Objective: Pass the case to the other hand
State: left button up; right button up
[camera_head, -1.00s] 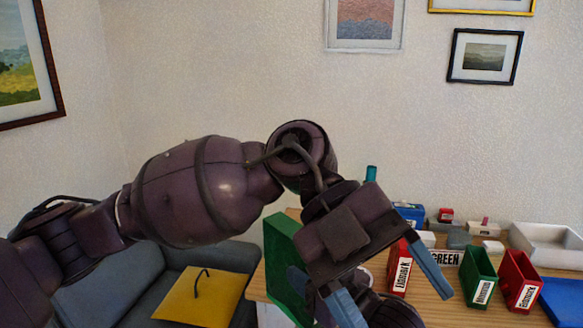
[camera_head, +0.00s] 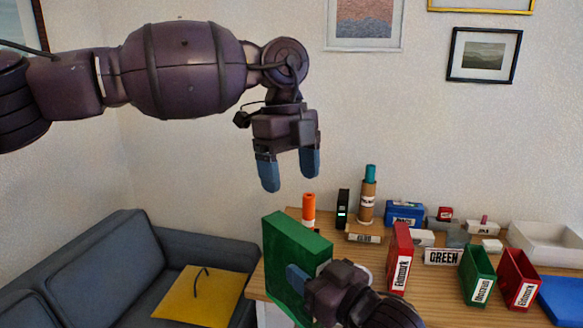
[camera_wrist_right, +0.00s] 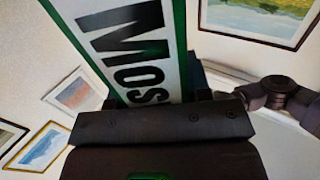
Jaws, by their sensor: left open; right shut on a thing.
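The green case (camera_head: 296,244) is held upright at the desk's left front in the head view. My right gripper (camera_head: 300,283) is shut on its lower part.
The desk (camera_head: 440,297) holds a red case (camera_head: 400,257), a green case (camera_head: 478,275), another red case (camera_head: 518,280), a "GREEN" sign (camera_head: 443,257), an orange cylinder (camera_head: 308,209) and a white tray (camera_head: 548,243).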

aim_at(297, 229)
pick_arm(q)
jog(key=f, duration=0.3)
jog(key=s+f, duration=0.1)
jog(key=f, duration=0.3)
jog(key=d+f, duration=0.1)
jog(key=f, duration=0.3)
jog(key=shift+s+d+f, duration=0.1)
jog(key=shift+s, duration=0.1)
jog(key=c, duration=1.2)
pick_arm(e)
jog(key=o, duration=1.2)
